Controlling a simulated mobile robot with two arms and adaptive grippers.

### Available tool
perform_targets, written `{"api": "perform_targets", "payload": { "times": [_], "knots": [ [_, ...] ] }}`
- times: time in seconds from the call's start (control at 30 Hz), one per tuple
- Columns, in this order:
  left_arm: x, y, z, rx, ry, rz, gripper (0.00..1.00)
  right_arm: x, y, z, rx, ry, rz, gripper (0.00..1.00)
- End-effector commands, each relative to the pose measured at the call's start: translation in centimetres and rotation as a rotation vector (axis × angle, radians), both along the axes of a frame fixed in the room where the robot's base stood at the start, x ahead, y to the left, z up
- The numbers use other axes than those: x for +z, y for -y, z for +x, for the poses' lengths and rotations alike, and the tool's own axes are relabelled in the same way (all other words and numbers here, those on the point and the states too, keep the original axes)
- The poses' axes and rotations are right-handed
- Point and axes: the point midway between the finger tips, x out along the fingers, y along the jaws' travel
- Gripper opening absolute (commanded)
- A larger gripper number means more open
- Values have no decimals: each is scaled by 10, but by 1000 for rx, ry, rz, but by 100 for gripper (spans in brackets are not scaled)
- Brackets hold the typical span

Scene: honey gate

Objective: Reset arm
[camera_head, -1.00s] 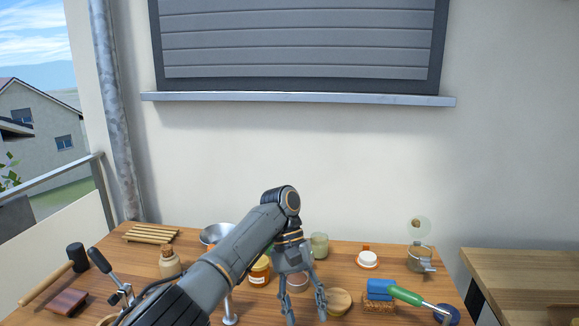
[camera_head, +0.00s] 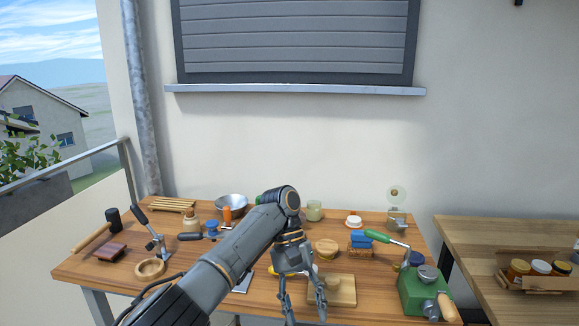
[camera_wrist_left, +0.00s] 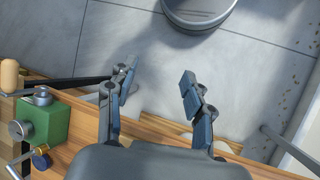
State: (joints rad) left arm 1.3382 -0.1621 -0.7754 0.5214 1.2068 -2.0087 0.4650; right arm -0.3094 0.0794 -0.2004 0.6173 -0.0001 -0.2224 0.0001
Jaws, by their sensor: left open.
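My left arm reaches in from the bottom left in the head view. My left gripper (camera_head: 304,312) hangs downward near the table's front edge, fingers apart, with nothing between them. It also shows open and empty in the left wrist view (camera_wrist_left: 158,72), its fingertips over the grey floor beyond the table edge. The wooden table (camera_head: 205,285) carries several items. A wooden board (camera_head: 343,291) lies just right of the gripper in the head view. My right gripper is in neither view.
A green crank machine (camera_head: 415,290) stands at the table's right end; it also shows in the left wrist view (camera_wrist_left: 45,122). A metal bowl (camera_head: 231,201), a glass jar (camera_head: 314,210) and a mallet (camera_head: 92,239) are also on the table. A second table (camera_head: 470,236) holds a jar crate (camera_head: 548,285).

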Motion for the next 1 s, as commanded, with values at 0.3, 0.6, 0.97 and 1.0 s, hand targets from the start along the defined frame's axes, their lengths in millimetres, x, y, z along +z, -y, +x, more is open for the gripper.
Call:
{"api": "perform_targets", "payload": {
  "times": [0.3, 0.6, 0.97, 1.0],
  "knots": [
    [-47, -1, 4, 47, 14, -27, 52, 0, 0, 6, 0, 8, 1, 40],
    [-135, -6, 5, 127, 51, -56, 52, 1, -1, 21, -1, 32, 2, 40],
    [-344, -49, -45, 276, 176, -37, 52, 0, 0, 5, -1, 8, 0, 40],
    [-370, -58, -58, 286, 197, -24, 52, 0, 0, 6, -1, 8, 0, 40]
  ]
}}
